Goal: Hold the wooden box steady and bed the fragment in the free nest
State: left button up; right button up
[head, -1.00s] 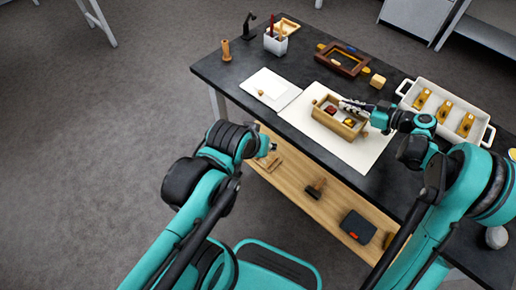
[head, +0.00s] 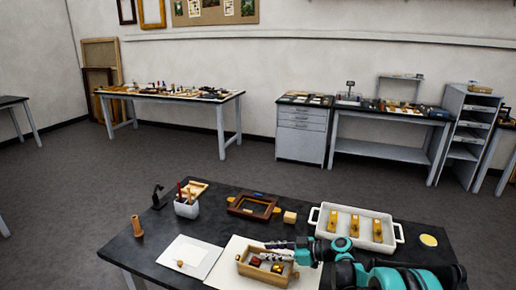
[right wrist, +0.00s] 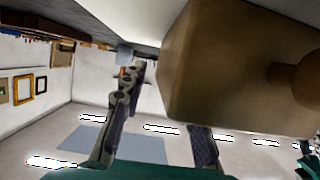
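The wooden box (head: 251,271) sits on a pale sheet near the table's front edge in the head view. My right gripper (head: 279,249) reaches in from the right, over the box's far side. In the right wrist view the box's tan end (right wrist: 220,75) with a round knob looms close; the fingers (right wrist: 165,115) stand apart, one partly hidden behind the box, with a gap showing beside the other. My left gripper is out of view.
A white tray (head: 314,224) with gold pieces stands behind my right arm. A dark wooden frame (head: 237,209), a small block (head: 290,217), a pen cup (head: 187,208) and a white pad (head: 178,247) are also on the black table (head: 150,262). Bare tabletop shows at the left.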

jog(key=v, duration=1.1)
jog(key=shift+s+d+r, duration=0.15)
jog(key=shift+d+r, duration=0.05)
jog(key=shift+d, duration=0.1)
jog(key=shift+s+r+h, duration=0.2)
jog(key=shift+s+h, duration=0.05)
jog(key=shift+h, duration=0.05)
jog(key=s+d+m+t+h, duration=0.1)
jog(key=s+d+m+h, duration=0.2)
jog(key=s, duration=1.1)
jog(key=s+d+m+t+h, duration=0.1)
jog(key=s+d+m+h, duration=0.2)
jog(key=s+m+h, duration=0.6)
jog(key=s+m, duration=0.2)
jog(key=s, duration=0.3)
jog(key=shift+r+t+h, duration=0.3)
jog(key=shift+t+h, duration=0.1)
